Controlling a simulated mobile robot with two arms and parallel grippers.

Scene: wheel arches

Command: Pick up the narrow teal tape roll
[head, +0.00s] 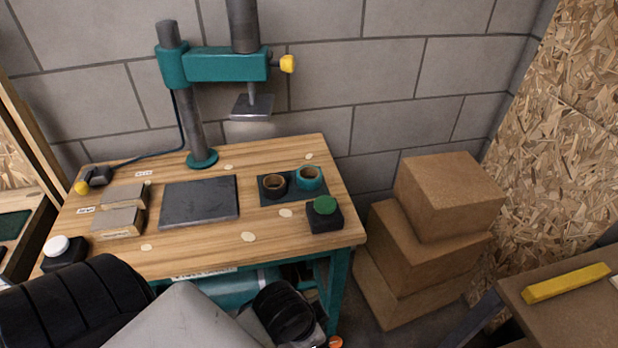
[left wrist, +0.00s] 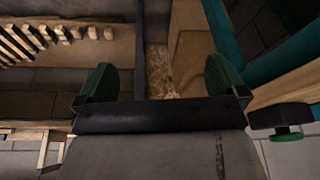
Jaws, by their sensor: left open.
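The teal tape roll (head: 309,184) stands on a small dark mat (head: 292,200) at the right of the wooden workbench. A black tape roll (head: 274,191) with a tan core sits just left of it on the same mat. My left gripper (left wrist: 161,78) shows in the left wrist view, its two green fingers wide apart with nothing between them. No tape roll shows in that view. In the head view its fingers cannot be made out. My right gripper is not in view.
A black box with a green button (head: 324,213) stands in front of the teal roll. A teal press (head: 215,65) rises at the bench's back, with a grey plate (head: 199,200) before it. Cardboard boxes (head: 447,195) are stacked right of the bench. A yellow bar (head: 566,283) lies far right.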

